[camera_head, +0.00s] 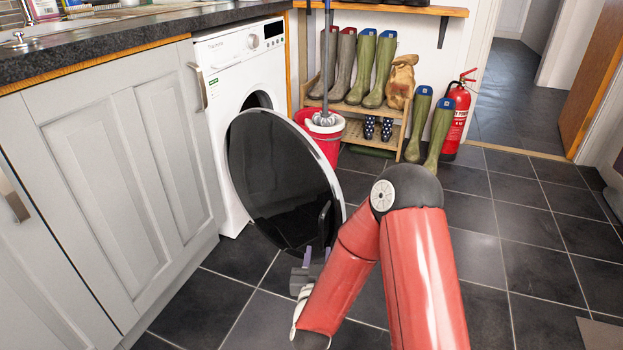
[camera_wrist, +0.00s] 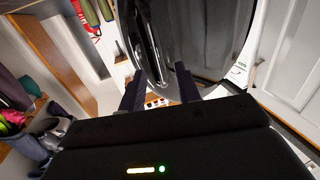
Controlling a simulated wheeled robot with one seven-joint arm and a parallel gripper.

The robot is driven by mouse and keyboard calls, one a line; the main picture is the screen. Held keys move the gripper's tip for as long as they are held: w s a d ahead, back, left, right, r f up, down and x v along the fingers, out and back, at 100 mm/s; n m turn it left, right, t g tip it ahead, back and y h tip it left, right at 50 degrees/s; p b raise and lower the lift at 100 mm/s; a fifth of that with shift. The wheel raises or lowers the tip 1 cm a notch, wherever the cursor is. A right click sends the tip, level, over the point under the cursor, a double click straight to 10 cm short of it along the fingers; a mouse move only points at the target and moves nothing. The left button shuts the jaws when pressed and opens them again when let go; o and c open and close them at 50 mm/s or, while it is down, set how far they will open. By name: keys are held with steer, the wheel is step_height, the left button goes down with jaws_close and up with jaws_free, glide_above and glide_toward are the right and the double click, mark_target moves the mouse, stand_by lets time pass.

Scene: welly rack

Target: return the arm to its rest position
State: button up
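My gripper (camera_head: 316,256) is low in front of the washing machine's open round door (camera_head: 275,185). In the wrist view my gripper (camera_wrist: 162,84) has its two dark fingers apart, with nothing seen held between them. The dark glass of the door (camera_wrist: 195,35) is just beyond the fingertips; I cannot tell whether they touch it. My red arm is bent, with its elbow up in the middle of the head view and the forearm reaching down and left.
The white washing machine (camera_head: 243,75) stands beside grey cupboards (camera_head: 110,180) under a dark worktop (camera_head: 110,45). Behind are a red bucket (camera_head: 325,140), a wooden boot rack (camera_head: 355,132), green wellies (camera_head: 437,135) and a fire extinguisher (camera_head: 456,117).

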step_height(320, 180, up, 15)
steer(key=s+d+n+g+y+p, duration=0.1)
steer(key=d+n+g+y+p, duration=0.15)
steer(key=g+y+p, duration=0.2)
steer(key=s+d+r+g+p, duration=0.1)
steer(key=s+d+r+g, duration=0.1)
steer(key=s, duration=0.6)
steer(key=s+d+r+g+h+p, duration=0.1)
steer(key=s+d+r+g, duration=0.2)
steer(key=s, duration=0.5)
steer(key=s+d+r+m+g+h+p, duration=0.1)
steer(key=s+d+r, duration=0.3)
steer(key=s, duration=0.5)
step_height(320, 180, up, 2)
steer(key=shift+d+r+g, duration=0.2)
steer(key=shift+d+g, duration=0.05)
steer(key=shift+g, duration=0.6)
